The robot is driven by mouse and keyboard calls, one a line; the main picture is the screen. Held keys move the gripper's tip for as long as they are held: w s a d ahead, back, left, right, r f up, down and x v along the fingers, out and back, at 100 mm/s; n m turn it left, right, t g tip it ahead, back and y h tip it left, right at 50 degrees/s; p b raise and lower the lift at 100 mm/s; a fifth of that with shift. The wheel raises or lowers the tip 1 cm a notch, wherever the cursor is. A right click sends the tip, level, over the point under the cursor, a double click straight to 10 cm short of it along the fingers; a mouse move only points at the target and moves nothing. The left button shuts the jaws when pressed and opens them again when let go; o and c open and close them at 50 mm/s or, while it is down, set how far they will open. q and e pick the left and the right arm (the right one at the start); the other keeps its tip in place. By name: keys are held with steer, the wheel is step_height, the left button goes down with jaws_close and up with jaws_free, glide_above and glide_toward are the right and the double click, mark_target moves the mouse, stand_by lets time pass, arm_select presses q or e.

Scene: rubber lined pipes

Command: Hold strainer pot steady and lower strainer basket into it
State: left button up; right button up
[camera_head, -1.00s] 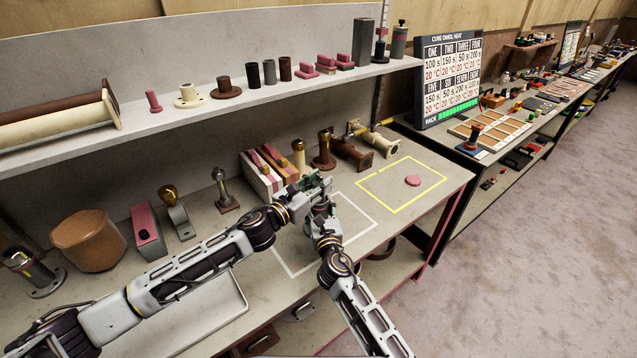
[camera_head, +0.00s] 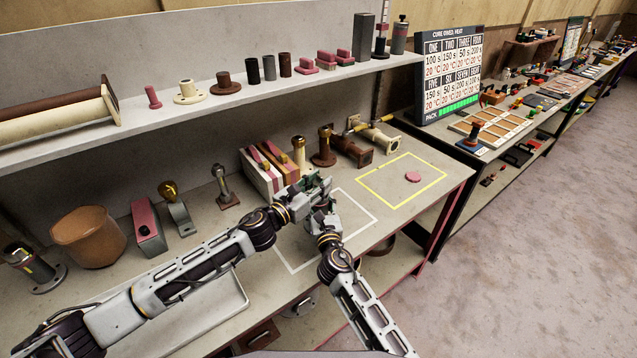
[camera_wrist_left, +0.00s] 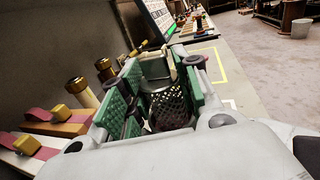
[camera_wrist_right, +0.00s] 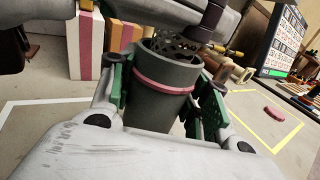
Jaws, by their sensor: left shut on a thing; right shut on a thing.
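The strainer pot (camera_wrist_right: 158,105) is a dark grey cylinder with a pink band below its rim, upright in the right wrist view. My right gripper (camera_head: 321,208) is shut on it, its green pads at the pot's two sides. The strainer basket (camera_wrist_left: 170,104) is dark perforated mesh, between the green pads of my left gripper (camera_head: 318,184), which is shut on it. In the right wrist view the mesh (camera_wrist_right: 178,46) shows at the pot's mouth, partly inside the rim. How deep it sits is hidden. In the head view the arms cover both parts.
A white outlined square (camera_head: 370,209) surrounds the work spot. A yellow outlined area (camera_head: 395,200) to the right holds a pink disc (camera_head: 413,177). Striped blocks (camera_head: 262,172) and brown pipe fittings (camera_head: 352,150) stand behind the grippers. A pale tray (camera_head: 205,322) lies at front left.

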arm_select(q)
steer(key=shift+f, duration=0.4)
stand_by(0.3)
steer(key=o, duration=1.1)
steer(key=shift+s+a, duration=0.1)
steer(key=shift+s, duration=0.05)
steer(key=v, duration=1.1)
steer(key=shift+s+a, duration=0.2)
steer(key=shift+s, duration=0.05)
stand_by(0.6)
